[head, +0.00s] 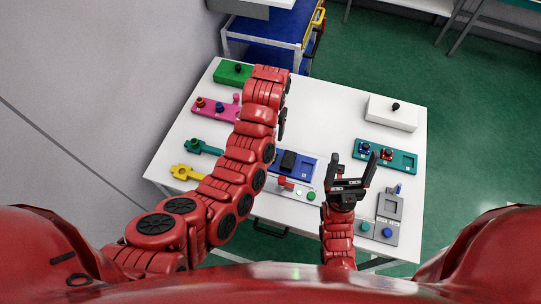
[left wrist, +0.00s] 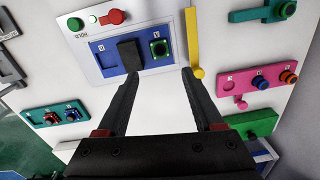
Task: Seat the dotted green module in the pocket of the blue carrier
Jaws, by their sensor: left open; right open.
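The blue carrier (head: 311,158) lies near the middle of the white table, partly behind my left arm. It also shows in the left wrist view (left wrist: 90,47), with an empty-looking square pocket (left wrist: 107,60) on one side and a raised black block (left wrist: 130,54) in the middle. The green module (left wrist: 158,48) with a dark centre sits on the carrier's other side; my left arm hides it in the head view. My left gripper (left wrist: 160,73) is open and empty, its fingertips short of the carrier. My right gripper (head: 353,159) is open and empty, right of the carrier.
A panel with a red lever (head: 284,181) and round buttons adjoins the carrier. A teal board (head: 400,160), white box (head: 390,116) and grey fixture (head: 385,225) stand right. A pink board (head: 211,107), green block (head: 228,72) and yellow piece (head: 185,173) lie left.

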